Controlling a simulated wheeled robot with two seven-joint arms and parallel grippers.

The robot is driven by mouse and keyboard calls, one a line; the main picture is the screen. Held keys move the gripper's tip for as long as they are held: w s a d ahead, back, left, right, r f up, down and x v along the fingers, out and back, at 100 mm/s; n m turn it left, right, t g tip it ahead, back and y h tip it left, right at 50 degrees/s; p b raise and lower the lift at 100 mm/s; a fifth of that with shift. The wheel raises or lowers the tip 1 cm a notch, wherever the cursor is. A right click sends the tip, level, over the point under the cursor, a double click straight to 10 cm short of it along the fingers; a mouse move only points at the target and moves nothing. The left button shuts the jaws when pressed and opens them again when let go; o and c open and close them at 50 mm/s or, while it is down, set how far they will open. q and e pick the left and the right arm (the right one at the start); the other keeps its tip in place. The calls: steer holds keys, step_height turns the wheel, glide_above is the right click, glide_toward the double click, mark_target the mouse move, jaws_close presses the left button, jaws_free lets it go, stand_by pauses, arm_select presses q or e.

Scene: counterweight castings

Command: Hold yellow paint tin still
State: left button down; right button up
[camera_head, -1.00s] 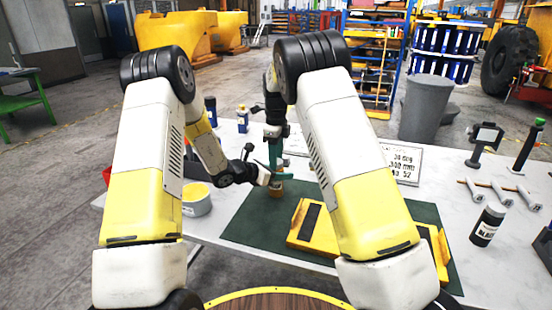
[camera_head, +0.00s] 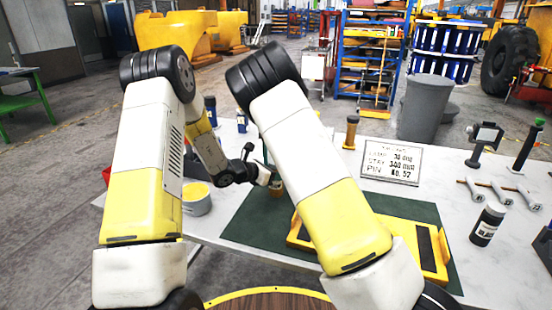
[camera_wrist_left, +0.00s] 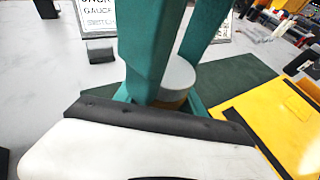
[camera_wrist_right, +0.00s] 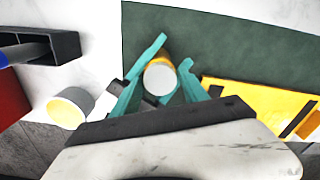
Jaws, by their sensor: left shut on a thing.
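A grey tin with yellow paint inside (camera_head: 196,198) stands on the white table at the left. It also shows in the right wrist view (camera_wrist_right: 72,106), with no finger touching it. My left gripper (camera_head: 270,182) is shut on a small cylinder (camera_wrist_left: 179,77) with a pale top and an orange-yellow side, at the green mat's left part. Teal fingers cover part of it in the left wrist view. In the right wrist view my right gripper (camera_wrist_right: 173,54) is open, its fingers spread either side of the cylinder; contact is unclear. My right arm hides that hand in the head view.
A yellow casting (camera_head: 431,256) lies on the green mat (camera_head: 245,228), partly behind my right arm. A sign (camera_head: 391,162), an orange-and-black cylinder (camera_head: 351,132), a black-and-white bottle (camera_head: 487,225) and metal parts stand or lie farther right. Bare table lies between sign and bottle.

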steer(key=shift+o, duration=0.6)
